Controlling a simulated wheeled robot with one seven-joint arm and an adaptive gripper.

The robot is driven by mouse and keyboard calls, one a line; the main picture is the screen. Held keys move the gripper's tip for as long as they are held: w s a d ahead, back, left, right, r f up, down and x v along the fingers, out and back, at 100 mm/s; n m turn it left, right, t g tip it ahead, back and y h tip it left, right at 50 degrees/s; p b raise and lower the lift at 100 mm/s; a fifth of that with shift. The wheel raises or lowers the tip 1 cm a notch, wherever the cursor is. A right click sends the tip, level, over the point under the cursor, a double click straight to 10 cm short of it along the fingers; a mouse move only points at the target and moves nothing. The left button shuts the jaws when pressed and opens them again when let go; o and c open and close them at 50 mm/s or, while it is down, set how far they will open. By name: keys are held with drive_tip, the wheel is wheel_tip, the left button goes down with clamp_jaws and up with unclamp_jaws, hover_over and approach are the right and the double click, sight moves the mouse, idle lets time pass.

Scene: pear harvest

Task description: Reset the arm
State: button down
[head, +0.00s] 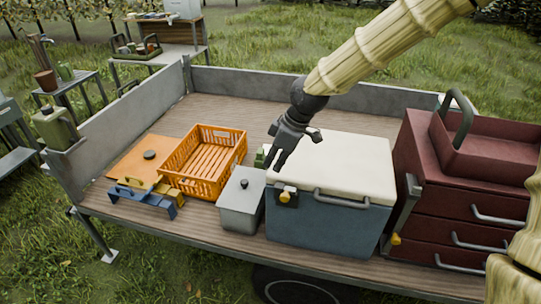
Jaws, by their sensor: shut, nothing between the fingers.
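My gripper (278,164) is dark grey and hangs from my arm, which reaches in from the upper right. The fingers are shut and point down and to the left, with nothing held. In the picture they overlap the left part of the white lid of a blue cooler (325,223). I cannot tell whether the fingertips touch the lid.
An orange crate (240,164) looks empty. A grey lidded box (240,213) stands between crate and cooler; a red drawer chest (430,215) stands right. Blue and yellow tools (150,197) lie left. The wagon bed (250,112) is clear behind the crate.

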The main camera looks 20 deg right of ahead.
drive_tip(key=s+a+f+m+g, duration=0.1)
drive_tip(key=s+f+m, duration=0.2)
drive_tip(key=s+f, duration=0.7)
drive_tip(key=s+a+f+m, duration=0.1)
drive_tip(key=s+f+m, duration=0.25)
drive_tip(key=f, duration=1.25)
drive_tip(key=s+d+f+m+h, duration=0.1)
drive_tip(key=s+d+f+m, duration=0.2)
drive_tip(key=s+f, duration=0.4)
drive_tip(key=s+d+f+m+g+h+b, duration=0.1)
drive_tip(key=s+d+f+m+h, duration=0.1)
drive_tip(key=s+f, duration=0.6)
drive_tip(key=s+d+m, duration=0.1)
drive_tip(key=s+d, duration=0.1)
drive_tip(key=s, duration=0.4)
drive_tip(key=shift+s, duration=0.4)
drive_tip(key=shift+d, duration=0.1)
